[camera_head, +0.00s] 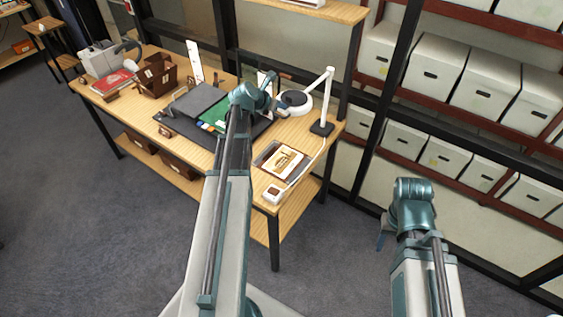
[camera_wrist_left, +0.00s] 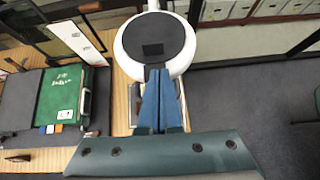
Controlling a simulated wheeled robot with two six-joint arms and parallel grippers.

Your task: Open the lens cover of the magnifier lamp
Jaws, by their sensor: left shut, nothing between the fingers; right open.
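The magnifier lamp (camera_head: 327,98) stands on the wooden table's right end, with a white arm and a dark base. Its round white head (camera_head: 295,101) has a dark round lens cover (camera_wrist_left: 155,34) lying flat over the lens, bearing a darker square patch. My left gripper (camera_head: 279,109) is beside the lamp head; in the left wrist view its blue fingers (camera_wrist_left: 157,72) are shut and empty, tips at the cover's near edge. I cannot tell whether they touch it. My right gripper (camera_head: 382,234) is open, low at the right, away from the table, and mostly hidden by its wrist.
A green folder (camera_head: 215,117) and a grey box (camera_head: 196,101) lie on a dark mat left of the lamp. A framed tray (camera_head: 281,160) and a small white device (camera_head: 273,195) are at the front right. Shelves with white boxes (camera_head: 435,65) stand behind.

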